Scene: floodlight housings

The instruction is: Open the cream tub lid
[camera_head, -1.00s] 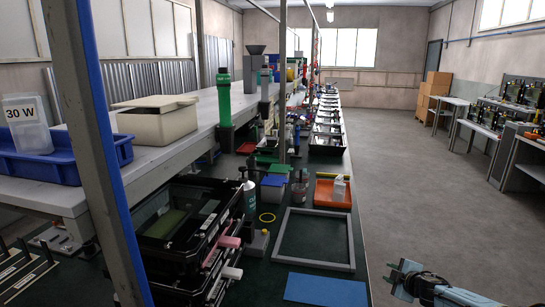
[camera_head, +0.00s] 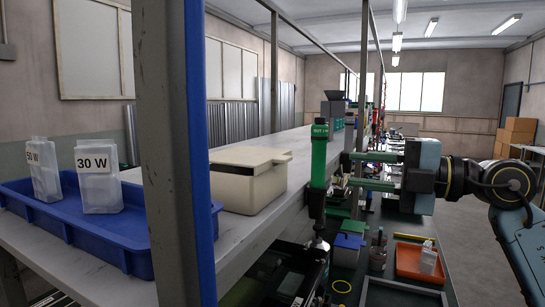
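The cream tub (camera_head: 245,190) stands on the grey upper shelf, right of the blue post. My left gripper is not in view.
A grey and blue post (camera_head: 176,120) stands just left of the tub. A blue tray (camera_head: 90,235) with clear labelled containers (camera_head: 98,180) is further left. An orange tray (camera_head: 410,262) sits on the lower bench.

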